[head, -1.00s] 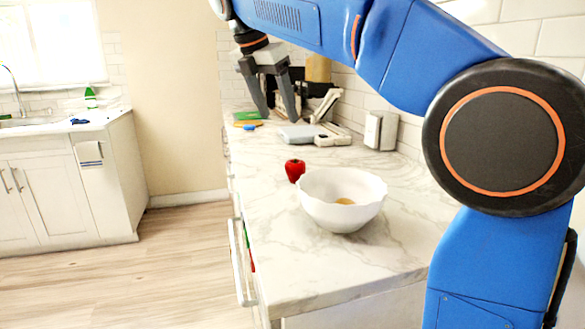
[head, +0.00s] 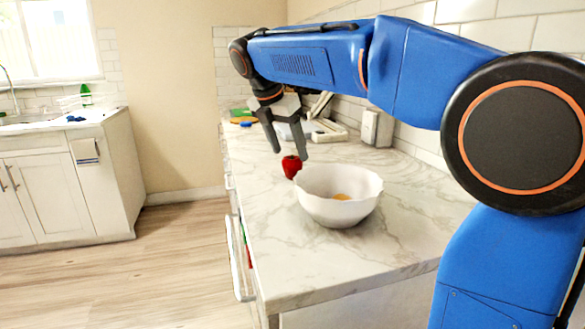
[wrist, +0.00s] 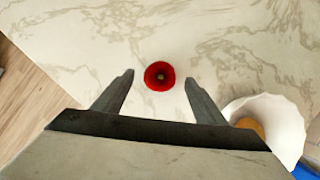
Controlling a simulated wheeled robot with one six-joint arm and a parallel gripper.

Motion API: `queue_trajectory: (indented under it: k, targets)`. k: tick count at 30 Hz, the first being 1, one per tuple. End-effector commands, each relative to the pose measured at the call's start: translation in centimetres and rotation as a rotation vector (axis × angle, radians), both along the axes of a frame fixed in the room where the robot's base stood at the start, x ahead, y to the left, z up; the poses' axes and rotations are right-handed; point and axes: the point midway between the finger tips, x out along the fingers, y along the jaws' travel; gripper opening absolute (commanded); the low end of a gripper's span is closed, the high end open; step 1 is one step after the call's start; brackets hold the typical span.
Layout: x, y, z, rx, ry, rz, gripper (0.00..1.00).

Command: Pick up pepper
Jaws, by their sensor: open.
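A red pepper (head: 291,167) stands on the marble countertop, just behind and left of the white bowl. It also shows in the wrist view (wrist: 160,75), a little beyond the fingertips and centred between their lines. My gripper (head: 290,153) is open and empty, pointing down above the pepper. In the wrist view its two fingers (wrist: 158,77) are spread on either side of the pepper, apart from it. In the head view the fingertips overlap the top of the pepper, and the exact height gap cannot be told.
A white fluted bowl (head: 338,208) with something orange-yellow inside stands close to the pepper; it shows at the lower right in the wrist view (wrist: 288,118). A white box-shaped item (head: 377,128) stands near the tiled wall. The counter's front (head: 300,268) is clear. An open drawer (head: 238,258) juts out at left.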

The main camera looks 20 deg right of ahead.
Motion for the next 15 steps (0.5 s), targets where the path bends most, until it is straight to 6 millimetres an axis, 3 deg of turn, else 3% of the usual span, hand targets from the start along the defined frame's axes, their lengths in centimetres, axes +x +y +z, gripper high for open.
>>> queue_trajectory:
  k: [6,15]
  targets:
    - [0.7,-1.2,-2.7,-0.001,0.003,-0.001,0.65]
    - [0.9,-1.4,-3.5,-0.001,0.001,0.0,0.65]
